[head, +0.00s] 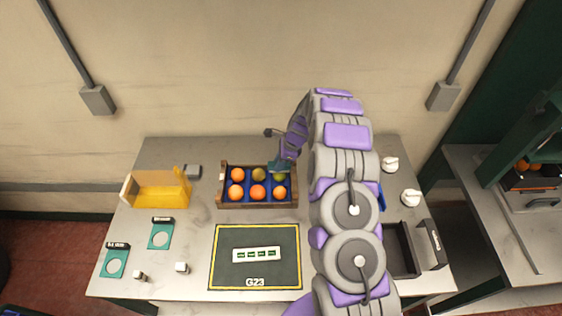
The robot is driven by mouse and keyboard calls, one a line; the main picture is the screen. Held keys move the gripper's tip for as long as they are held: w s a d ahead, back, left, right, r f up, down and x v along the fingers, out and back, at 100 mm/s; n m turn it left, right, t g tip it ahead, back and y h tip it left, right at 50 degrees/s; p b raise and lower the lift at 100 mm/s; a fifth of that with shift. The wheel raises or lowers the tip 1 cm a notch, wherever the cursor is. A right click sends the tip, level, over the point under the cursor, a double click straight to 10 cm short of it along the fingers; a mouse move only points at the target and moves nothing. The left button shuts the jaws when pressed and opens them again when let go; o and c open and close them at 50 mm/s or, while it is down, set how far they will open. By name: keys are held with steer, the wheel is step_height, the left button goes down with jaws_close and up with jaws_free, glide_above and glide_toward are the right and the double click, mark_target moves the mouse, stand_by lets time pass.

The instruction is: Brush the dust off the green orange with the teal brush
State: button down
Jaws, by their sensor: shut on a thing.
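The crate (257,205) is wooden with blue dividers and holds several oranges in two rows at the back middle of the table. A green orange (279,177) sits in the back right compartment, partly hidden. A teal brush (279,165) is right above it; I cannot tell whether the two touch. My gripper (285,158) is shut on the brush over the crate's back right corner. The gripper's fingers are small and partly hidden by my arm. An olive-yellow orange (258,174) sits in the back middle compartment. Any dust is too small to see.
A yellow holder (157,189) stands at the left. Teal pads (159,237) lie front left. A dark tray (402,248) and white knob-like items (410,197) are at the right. My arm hides the table's middle right.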

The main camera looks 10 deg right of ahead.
steer(key=shift+w+a, duration=0.15)
steer(key=shift+a, duration=0.7)
steer(key=shift+s+d+p, duration=0.15)
steer(key=shift+d+p, duration=0.05)
steer(key=shift+d, duration=0.5)
steer(key=shift+s+d+p, duration=0.1)
steer(key=shift+d+p, duration=0.1)
steer(key=shift+d, duration=0.45)
steer(key=shift+w+a+p, duration=0.15)
steer(key=shift+a+p, duration=0.05)
steer(key=shift+a, duration=0.5)
steer(key=shift+w+a+p, duration=0.15)
steer(key=shift+a+p, duration=0.05)
steer(key=shift+a, duration=0.45)
steer(key=shift+s+d, duration=0.15)
steer(key=shift+d, duration=0.55)
steer(key=shift+r+p, duration=2.35)
steer(key=shift+r, duration=1.15)
steer(key=shift+a+f, duration=0.1)
